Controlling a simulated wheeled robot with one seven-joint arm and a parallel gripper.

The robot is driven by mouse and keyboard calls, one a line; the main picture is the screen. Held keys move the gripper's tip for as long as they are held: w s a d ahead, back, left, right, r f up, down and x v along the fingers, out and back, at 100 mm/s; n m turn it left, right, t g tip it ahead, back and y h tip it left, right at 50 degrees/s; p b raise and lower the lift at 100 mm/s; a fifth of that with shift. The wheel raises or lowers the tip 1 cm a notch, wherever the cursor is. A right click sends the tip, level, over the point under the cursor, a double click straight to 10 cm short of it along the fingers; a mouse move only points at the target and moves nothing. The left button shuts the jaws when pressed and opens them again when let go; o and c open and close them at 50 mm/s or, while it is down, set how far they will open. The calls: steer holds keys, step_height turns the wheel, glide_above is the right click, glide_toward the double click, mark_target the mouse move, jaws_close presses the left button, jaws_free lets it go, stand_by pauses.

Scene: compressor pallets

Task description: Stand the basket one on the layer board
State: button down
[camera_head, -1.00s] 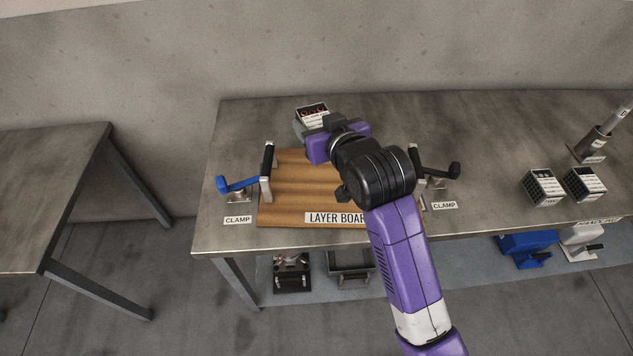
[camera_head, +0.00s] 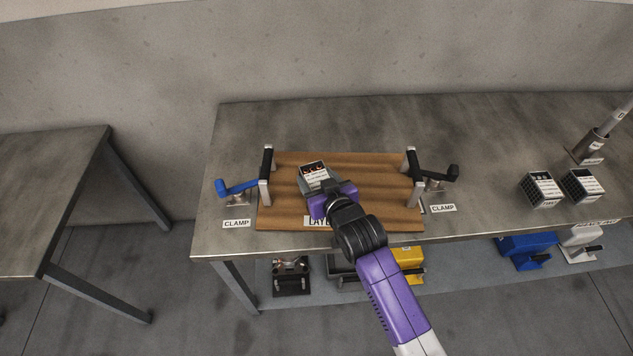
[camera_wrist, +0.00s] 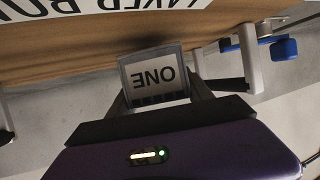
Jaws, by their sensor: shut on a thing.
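Basket one (camera_head: 313,170) is a small light box with a dark top holding reddish parts. It also shows in the wrist view, where its "ONE" label (camera_wrist: 155,76) appears upside down. My gripper (camera_head: 324,187) is shut on it, with a finger on each side. The basket is over the left-middle part of the wooden layer board (camera_head: 375,185). I cannot tell whether its base touches the board. My gripper and wrist hide part of the "LAYER BOARD" label in the head view.
Metal posts with black grips stand at the board's left (camera_head: 266,175) and right (camera_head: 412,175) edges. Beside them are a blue-handled clamp (camera_head: 236,187) and a black-handled clamp (camera_head: 440,175). Two more baskets (camera_head: 541,188) (camera_head: 582,185) stand at the right. The bench behind the board is clear.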

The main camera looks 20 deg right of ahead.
steer(key=shift+f, duration=0.75)
steer(key=shift+f, duration=0.1)
steer(key=shift+c, duration=2.1)
jaws_free()
steer(key=shift+f, duration=0.1)
steer(key=shift+r, duration=0.25)
steer(key=v, duration=1.2)
steer(key=shift+f, duration=0.1)
